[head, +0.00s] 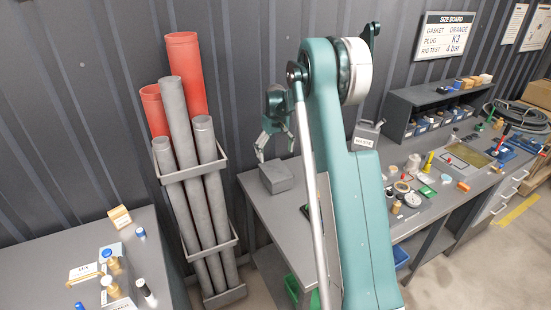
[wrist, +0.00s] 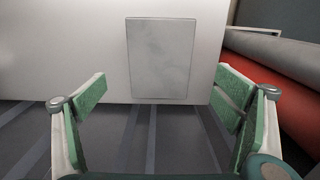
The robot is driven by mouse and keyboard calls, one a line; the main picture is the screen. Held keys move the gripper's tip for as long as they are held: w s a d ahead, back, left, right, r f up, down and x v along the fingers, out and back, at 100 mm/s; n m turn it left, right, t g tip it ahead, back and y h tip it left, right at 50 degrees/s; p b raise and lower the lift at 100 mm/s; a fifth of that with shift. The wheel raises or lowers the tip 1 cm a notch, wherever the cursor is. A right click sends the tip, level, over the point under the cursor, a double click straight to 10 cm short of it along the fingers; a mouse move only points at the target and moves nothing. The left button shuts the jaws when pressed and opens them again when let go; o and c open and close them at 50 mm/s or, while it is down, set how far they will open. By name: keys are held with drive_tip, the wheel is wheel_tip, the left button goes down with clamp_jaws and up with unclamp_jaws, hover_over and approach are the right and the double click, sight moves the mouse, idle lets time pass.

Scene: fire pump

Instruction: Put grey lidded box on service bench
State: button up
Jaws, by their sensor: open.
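The grey lidded box (head: 276,178) sits on the back left end of the long grey bench (head: 284,226). In the wrist view its flat top (wrist: 160,58) shows as a grey rectangle on the pale bench top (wrist: 60,50), near the bench edge. My gripper (head: 275,142) points down just above the box in the head view. It is open and holds nothing. In the wrist view its green-padded fingers (wrist: 160,88) stand wide apart, one on each side of the box's near end, and I see no contact. No label tells which bench is the service bench.
A rack of grey and red pipes (head: 190,165) stands left of the bench. A second grey bench (head: 40,245) with bottles is at far left. A labelled grey can (head: 368,134), small parts and a shelf (head: 430,100) occupy the long bench's right side. A ribbed wall is behind.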

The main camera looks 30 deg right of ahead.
drive_tip(key=shift+r, duration=0.1)
idle(0.6)
drive_tip(key=s+a+r+t, duration=0.2)
drive_tip(key=s+a+r, duration=0.6)
drive_tip(key=s+r, duration=0.3)
drive_tip(key=s+a+r+t, duration=0.1)
drive_tip(key=s+a+r, duration=0.8)
drive_tip(key=s+r, duration=0.25)
drive_tip(key=s+a+r+t, duration=0.1)
drive_tip(key=s+a, duration=0.2)
drive_tip(key=s, duration=0.5)
drive_tip(key=s+a+r+t, duration=0.1)
drive_tip(key=s+a, duration=0.3)
drive_tip(key=s, duration=0.3)
drive_tip(key=s+a+f+t, duration=0.1)
drive_tip(key=s+a+f, duration=0.1)
drive_tip(key=s, duration=0.6)
drive_tip(key=s+a+f+t, duration=0.1)
drive_tip(key=s+a+f, duration=0.1)
drive_tip(key=s+f, duration=0.2)
drive_tip(key=s, duration=0.3)
drive_tip(key=shift+s, duration=0.35)
